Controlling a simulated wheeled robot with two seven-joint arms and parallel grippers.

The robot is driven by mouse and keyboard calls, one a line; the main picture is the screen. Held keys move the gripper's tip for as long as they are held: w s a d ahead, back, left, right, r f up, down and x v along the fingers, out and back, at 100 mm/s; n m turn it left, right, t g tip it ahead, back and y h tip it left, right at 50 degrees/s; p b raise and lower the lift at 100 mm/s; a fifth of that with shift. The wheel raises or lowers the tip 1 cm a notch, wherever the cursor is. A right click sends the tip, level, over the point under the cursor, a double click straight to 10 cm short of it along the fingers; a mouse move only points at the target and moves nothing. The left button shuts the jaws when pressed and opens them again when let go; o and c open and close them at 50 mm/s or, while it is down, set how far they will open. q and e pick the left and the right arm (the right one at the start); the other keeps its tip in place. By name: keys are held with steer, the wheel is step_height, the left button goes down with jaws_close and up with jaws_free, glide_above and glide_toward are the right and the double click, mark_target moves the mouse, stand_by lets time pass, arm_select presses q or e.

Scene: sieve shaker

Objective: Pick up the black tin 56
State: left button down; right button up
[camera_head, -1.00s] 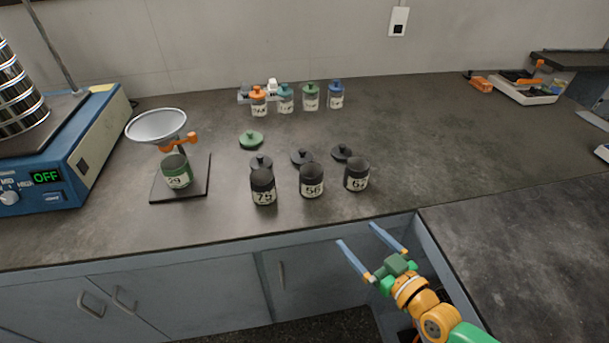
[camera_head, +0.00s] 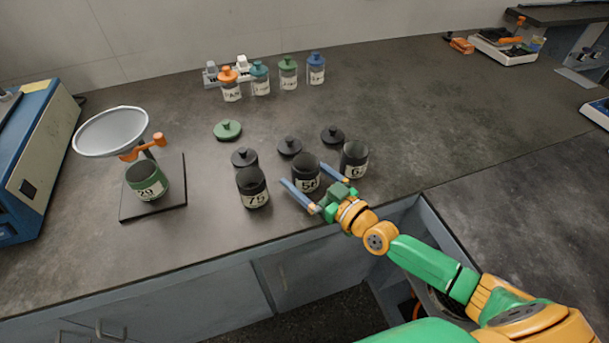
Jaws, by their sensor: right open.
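The black tin 56 (camera_head: 305,172) stands upright and lidless on the dark counter, between tin 75 (camera_head: 252,187) on its left and another black tin (camera_head: 353,159) on its right, whose label is partly covered. My right gripper (camera_head: 307,181) is open at the counter's front edge. Its two blue-grey fingers point toward tin 56, one at its lower left and one at its right. Nothing is held. I cannot tell whether a finger touches the tin. My left gripper is not in view.
Black lids (camera_head: 289,146) lie behind the tins, and a green lid (camera_head: 228,130) lies farther left. Capped bottles (camera_head: 288,73) stand at the back.

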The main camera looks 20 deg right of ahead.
steer(key=shift+w+a+f, duration=0.1)
steer(key=shift+w, duration=0.05)
steer(key=c, duration=1.4)
steer(key=shift+r, duration=0.2)
